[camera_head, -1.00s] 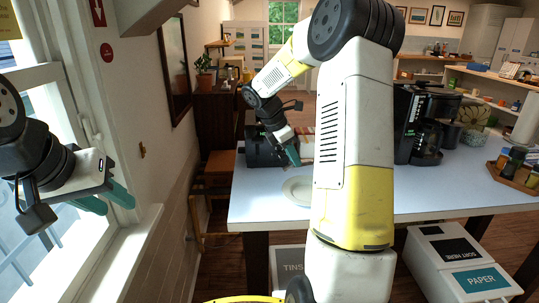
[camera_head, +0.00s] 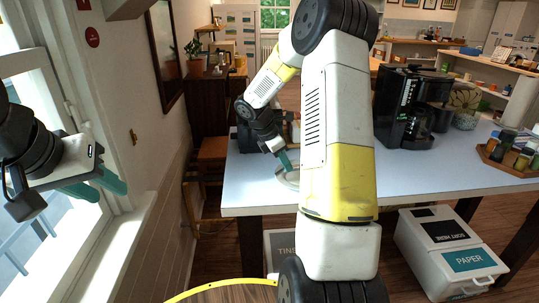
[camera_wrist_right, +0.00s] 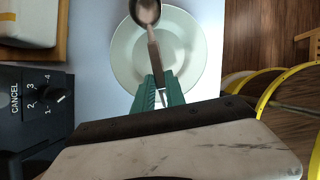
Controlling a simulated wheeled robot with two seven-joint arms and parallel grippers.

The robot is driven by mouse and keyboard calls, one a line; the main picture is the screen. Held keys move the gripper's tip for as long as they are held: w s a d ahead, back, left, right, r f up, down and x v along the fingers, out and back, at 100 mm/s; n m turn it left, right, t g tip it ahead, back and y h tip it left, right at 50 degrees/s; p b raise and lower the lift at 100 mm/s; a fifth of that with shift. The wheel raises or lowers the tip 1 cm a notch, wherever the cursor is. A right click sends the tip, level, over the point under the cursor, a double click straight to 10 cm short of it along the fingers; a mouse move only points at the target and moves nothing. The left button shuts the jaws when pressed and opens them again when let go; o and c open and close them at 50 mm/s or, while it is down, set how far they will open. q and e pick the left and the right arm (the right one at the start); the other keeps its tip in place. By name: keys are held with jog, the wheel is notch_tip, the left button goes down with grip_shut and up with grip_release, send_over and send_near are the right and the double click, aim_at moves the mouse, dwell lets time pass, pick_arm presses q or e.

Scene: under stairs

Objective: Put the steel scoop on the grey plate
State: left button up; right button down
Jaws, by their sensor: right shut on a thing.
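The steel scoop (camera_wrist_right: 155,48) shows in the right wrist view, its bowl at the top edge and its handle running down between my right fingers. My right gripper (camera_wrist_right: 159,92) is shut on the handle. The grey plate (camera_wrist_right: 124,62) lies on the table behind the scoop; the scoop's bowl reaches the plate's far rim in that view. I cannot tell whether scoop and plate touch. In the head view my right gripper (camera_head: 287,162) is at the plate (camera_head: 284,178), which my arm partly hides. My left gripper (camera_head: 98,186) is open and empty by the window, far from the table.
A black toaster (camera_wrist_right: 32,105) with a CANCEL label stands close to the plate's left. A coffee maker (camera_head: 402,110) and a tray of jars (camera_head: 512,160) stand on the table's right. Bare table (camera_head: 430,172) lies between. A paper bin (camera_head: 450,250) stands on the floor below.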

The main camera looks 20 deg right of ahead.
jog(key=c, duration=0.8)
grip_release()
jog(key=shift+r, duration=4.05)
